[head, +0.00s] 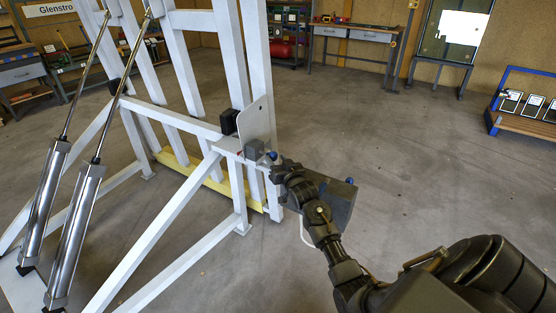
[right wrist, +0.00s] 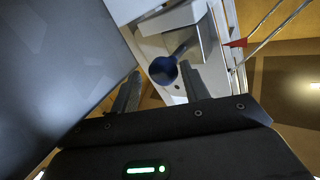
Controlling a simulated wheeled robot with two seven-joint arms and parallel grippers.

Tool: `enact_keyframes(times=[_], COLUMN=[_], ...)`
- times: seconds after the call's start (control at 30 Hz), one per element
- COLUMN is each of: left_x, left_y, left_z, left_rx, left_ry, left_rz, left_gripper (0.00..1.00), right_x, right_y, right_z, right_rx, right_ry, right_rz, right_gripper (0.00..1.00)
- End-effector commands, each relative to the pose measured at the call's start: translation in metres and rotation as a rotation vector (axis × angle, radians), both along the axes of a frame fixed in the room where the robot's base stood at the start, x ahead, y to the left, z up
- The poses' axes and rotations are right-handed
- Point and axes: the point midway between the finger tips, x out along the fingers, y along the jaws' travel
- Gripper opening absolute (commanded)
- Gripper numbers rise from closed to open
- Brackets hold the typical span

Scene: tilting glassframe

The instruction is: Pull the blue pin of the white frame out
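The white frame (head: 190,132) stands at the left and middle of the head view, with slanted braces. The blue pin (head: 272,155) shows as a small round blue knob at the frame's near right corner, by a grey block. In the right wrist view the pin's blue knob (right wrist: 163,71) is on a short stem. My right gripper (head: 279,164) is right at the pin in the head view. In the right wrist view its two fingers (right wrist: 160,75) are apart, one on each side of the knob, with small gaps visible. My left gripper is not in view.
Two silver cylinders (head: 75,230) slant up to the frame at the left. A yellow beam (head: 205,178) runs low along the frame. Workbenches (head: 357,33) line the back wall, and a blue-framed rack (head: 525,115) is far right. The grey floor right of the frame is clear.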

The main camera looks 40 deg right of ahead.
Motion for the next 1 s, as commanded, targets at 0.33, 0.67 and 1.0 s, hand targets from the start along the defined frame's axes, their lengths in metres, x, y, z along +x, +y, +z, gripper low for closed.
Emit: enact_keyframes(times=[0.33,0.67,1.0], left_x=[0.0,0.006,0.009], left_y=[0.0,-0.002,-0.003], left_z=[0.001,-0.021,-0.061], left_rx=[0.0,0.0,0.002], left_ry=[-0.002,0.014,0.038], left_rz=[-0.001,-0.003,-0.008], left_gripper=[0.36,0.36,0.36], right_x=[0.002,-0.009,-0.063], right_y=[0.002,0.008,0.047], right_z=[0.002,0.049,0.105], right_rx=[-0.001,-0.002,0.001], right_ry=[-0.003,-0.004,-0.001], right_rz=[0.005,0.004,0.005], right_gripper=[0.55,0.55,0.55])
